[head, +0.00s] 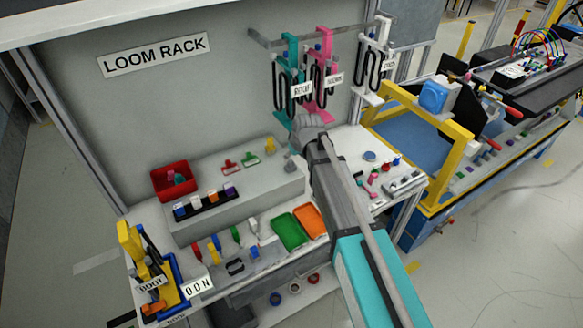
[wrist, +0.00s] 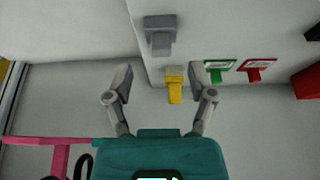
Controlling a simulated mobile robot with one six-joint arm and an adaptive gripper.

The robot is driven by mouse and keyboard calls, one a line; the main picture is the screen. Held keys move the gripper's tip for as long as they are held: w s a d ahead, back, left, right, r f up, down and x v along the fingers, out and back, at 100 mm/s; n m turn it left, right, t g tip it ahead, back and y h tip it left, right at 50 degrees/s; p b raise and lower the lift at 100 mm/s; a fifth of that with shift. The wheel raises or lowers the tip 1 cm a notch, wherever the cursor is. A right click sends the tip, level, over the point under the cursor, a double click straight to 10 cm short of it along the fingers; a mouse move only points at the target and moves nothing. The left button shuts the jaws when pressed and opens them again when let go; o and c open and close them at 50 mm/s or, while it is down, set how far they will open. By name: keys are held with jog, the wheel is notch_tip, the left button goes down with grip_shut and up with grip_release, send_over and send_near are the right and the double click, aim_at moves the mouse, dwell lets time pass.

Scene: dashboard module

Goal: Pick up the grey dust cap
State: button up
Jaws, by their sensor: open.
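A grey piece, which looks like the grey dust cap (wrist: 160,34), lies on the pale raised shelf in the wrist view. It has a wide head and a narrower stem. In the head view a small grey piece (head: 290,164) shows just left of my arm on the shelf. My gripper (wrist: 160,78) is open, its two fingers spread with nothing held. The grey piece lies beyond the fingertips in the picture, apart from them. In the head view my arm hides most of the gripper.
A yellow piece (wrist: 175,86) shows between the fingers in the wrist view. A green piece (wrist: 219,69) and a red piece (wrist: 257,68) lie to its right. Hanging looms (head: 290,75) stand near the wrist in the head view. A red bin (head: 160,187) is farther left.

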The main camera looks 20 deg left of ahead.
aim_at(290, 162)
jog(key=shift+b+x, duration=2.4)
jog(key=shift+x, duration=0.2)
jog(key=shift+a+r, duration=0.1)
jog(key=shift+a, duration=0.05)
jog(key=shift+c, duration=0.2)
jog(key=c, duration=0.8)
